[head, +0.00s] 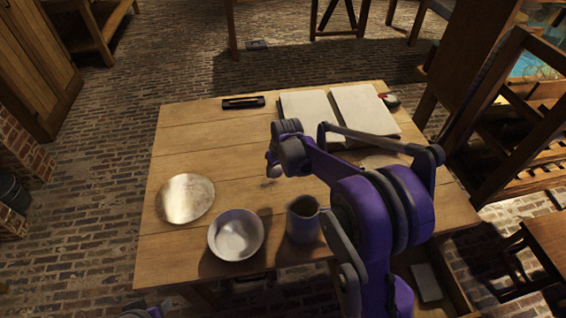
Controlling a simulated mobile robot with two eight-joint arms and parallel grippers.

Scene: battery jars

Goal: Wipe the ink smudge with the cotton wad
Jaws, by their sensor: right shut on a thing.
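My right arm reaches over the wooden table from the lower right.
The table (190,135) holds a round metal plate (186,198), a white bowl (236,234), a grey jug (303,220), a dark pen tray (243,102) and an open book (365,110). A small dark and red object (390,98) lies beside the book. The table's left middle is clear.

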